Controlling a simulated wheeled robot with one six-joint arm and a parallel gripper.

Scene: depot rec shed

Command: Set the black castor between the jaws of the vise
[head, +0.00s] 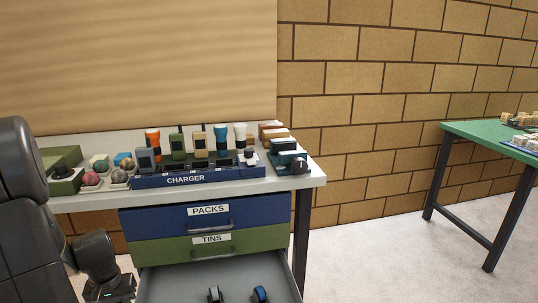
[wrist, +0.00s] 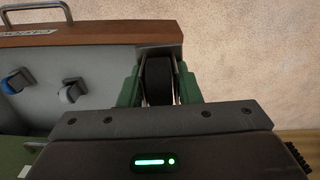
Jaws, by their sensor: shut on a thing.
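My gripper (wrist: 158,88) is shut on the black castor (wrist: 157,78), whose dark wheel shows between the two green fingers in the wrist view. The castor is held beside the open drawer, over the pale floor. In the head view only part of my arm shows at the lower left; the fingertips and the held castor are out of sight there. The teal vise (head: 285,153) stands at the right front corner of the bench. The gap between its jaws is too small to make out.
The bottom drawer (head: 180,285) is pulled open, with a blue castor (head: 260,293) and a grey one (head: 215,294) inside. The blue charger (head: 185,180) with several devices fills the bench (head: 312,178) left of the vise. A green table (head: 465,135) stands far right.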

